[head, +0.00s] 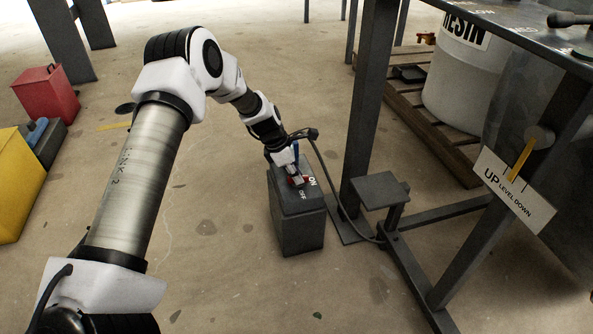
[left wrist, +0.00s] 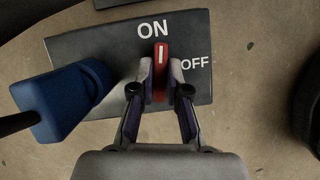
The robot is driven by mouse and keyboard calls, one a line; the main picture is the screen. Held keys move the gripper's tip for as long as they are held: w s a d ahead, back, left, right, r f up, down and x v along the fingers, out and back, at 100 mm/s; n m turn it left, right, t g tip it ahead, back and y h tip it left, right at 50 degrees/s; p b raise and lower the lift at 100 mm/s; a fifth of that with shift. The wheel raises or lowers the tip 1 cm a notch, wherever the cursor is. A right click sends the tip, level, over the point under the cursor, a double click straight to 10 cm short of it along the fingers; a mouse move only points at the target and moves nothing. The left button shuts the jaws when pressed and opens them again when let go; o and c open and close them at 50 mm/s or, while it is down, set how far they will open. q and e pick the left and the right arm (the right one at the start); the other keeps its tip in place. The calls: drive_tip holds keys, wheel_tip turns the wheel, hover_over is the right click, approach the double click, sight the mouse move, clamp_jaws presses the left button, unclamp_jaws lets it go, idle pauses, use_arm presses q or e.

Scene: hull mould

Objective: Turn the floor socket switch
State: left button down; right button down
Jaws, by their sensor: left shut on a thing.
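The floor socket (head: 300,225) is a dark grey box standing on the floor in the middle of the head view; its top (left wrist: 105,50) fills much of the left wrist view. A red switch (left wrist: 161,56) with a white mark sits on that top, and the mark points towards the ON label. The OFF label lies to its right. My left gripper (left wrist: 161,78) is shut on the red switch from above, one finger on each side. A blue plug (left wrist: 50,105) with a dark cable stands in the socket beside the switch. My right gripper is not in view.
A grey metal frame (head: 367,110) with a small step plate (head: 380,189) stands close to the right of the socket. An UP/LEVEL/DOWN sign (head: 513,190) hangs further right. A resin drum (head: 460,85) is behind. Red (head: 47,95) and yellow (head: 15,185) boxes are at the left.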

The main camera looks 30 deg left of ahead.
use_arm(q)
drive_tip(key=m+g+p, duration=0.1)
drive_tip(key=m+p, duration=0.1)
drive_tip(key=m, duration=0.1)
drive_tip(key=shift+r+m+h+p, duration=0.1)
drive_tip(key=shift+m+h+p, duration=0.2)
drive_tip(key=shift+p, duration=0.05)
drive_tip(key=shift+w+m+g+p, duration=0.1)
drive_tip(key=shift+m+g+p, duration=0.35)
drive_tip(key=shift+m, duration=0.45)
drive_tip(key=shift+m+g, duration=0.35)
drive_tip(key=shift+m, duration=0.55)
drive_tip(key=shift+f+m+g, duration=0.2)
drive_tip(key=shift+m+g, duration=0.1)
drive_tip(key=shift+m, duration=0.6)
drive_tip(key=shift+w+m+g, duration=0.1)
drive_tip(key=shift+m+g, duration=0.3)
drive_tip(key=shift+m, duration=0.6)
drive_tip(key=m+g+b, duration=0.1)
drive_tip(key=m+b, duration=0.1)
drive_tip(key=m, duration=0.1)
drive_tip(key=shift+f, duration=0.1)
drive_tip(key=shift+m+g+b, duration=0.35)
drive_tip(key=shift+m+g, duration=0.05)
drive_tip(key=shift+m, duration=0.5)
drive_tip(key=shift+y, duration=0.4)
